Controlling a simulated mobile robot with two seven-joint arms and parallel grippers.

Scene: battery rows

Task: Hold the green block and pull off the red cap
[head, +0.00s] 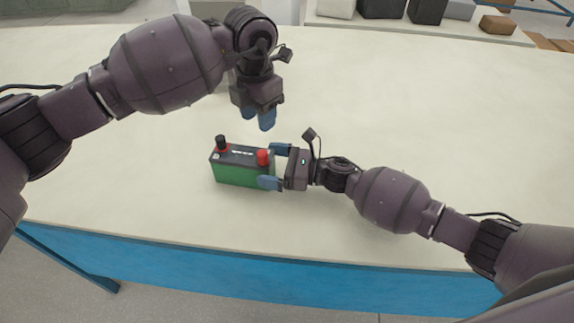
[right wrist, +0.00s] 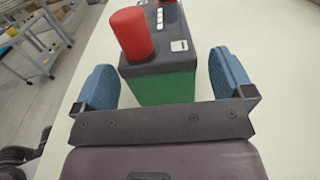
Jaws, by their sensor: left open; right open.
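The green block (head: 240,174) is a battery-like box with a dark top, standing upright on the table. The red cap (head: 263,157) sits on the right end of its top; a black cap (head: 221,143) with a red base is on the left end. My right gripper (head: 272,166) is open, its blue fingers on either side of the block's right end. In the right wrist view the fingers stand apart around the green block (right wrist: 165,88), with gaps on both sides, and the red cap (right wrist: 131,33) rises between them. My left gripper (head: 258,118) is open and empty, pointing down above and behind the block.
The pale table (head: 400,110) is mostly clear around the block. A tray (head: 420,30) with several dark and grey boxes and a brown box (head: 497,25) stands at the far right. A pale object is partly hidden behind my left arm. The blue front edge (head: 230,270) is near.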

